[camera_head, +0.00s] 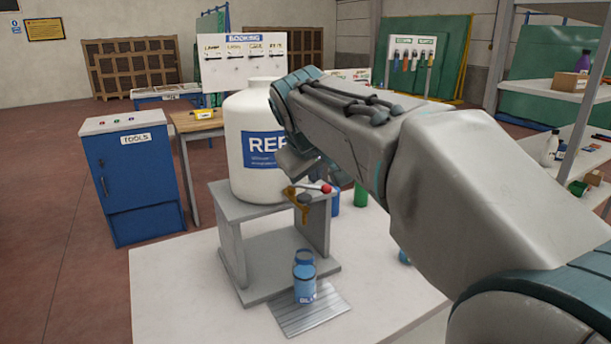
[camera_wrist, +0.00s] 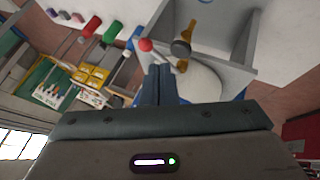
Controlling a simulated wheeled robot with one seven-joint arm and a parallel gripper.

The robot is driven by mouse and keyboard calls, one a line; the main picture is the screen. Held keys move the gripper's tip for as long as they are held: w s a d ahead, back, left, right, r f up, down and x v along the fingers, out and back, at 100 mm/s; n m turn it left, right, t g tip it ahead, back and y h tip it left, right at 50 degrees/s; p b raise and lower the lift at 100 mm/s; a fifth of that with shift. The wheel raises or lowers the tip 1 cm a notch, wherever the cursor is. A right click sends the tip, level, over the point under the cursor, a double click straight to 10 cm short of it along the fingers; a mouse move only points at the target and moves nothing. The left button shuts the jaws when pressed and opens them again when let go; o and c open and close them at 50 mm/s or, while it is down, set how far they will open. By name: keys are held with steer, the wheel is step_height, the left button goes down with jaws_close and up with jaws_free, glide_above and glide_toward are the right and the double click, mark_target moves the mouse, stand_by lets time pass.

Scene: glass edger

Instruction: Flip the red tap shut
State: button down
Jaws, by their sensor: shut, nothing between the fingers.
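The tap has a lever with a red ball end (camera_head: 326,188), and it sits at the front of the big white tank (camera_head: 240,128). Its brass body (camera_head: 291,192) and a dark round part show beside the lever. In the wrist view the red ball (camera_wrist: 146,45) is just beyond my fingertips, slightly left of them, and the dark part (camera_wrist: 180,49) is to the right. My gripper (camera_wrist: 159,68) is shut and empty, apart from the ball as far as I can tell. In the head view my gripper is above the tap, its fingertips hard to make out.
The tank stands on a grey stand (camera_head: 232,244) on the white table (camera_head: 180,290). A green container (camera_head: 361,194) stands behind the tap on the right.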

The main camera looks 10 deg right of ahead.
mark_target(317, 188)
steer(key=x, duration=0.8)
steer(key=shift+w+d+f+p, duration=0.1)
steer(key=shift+f+p, duration=0.05)
steer(key=shift+p, duration=0.2)
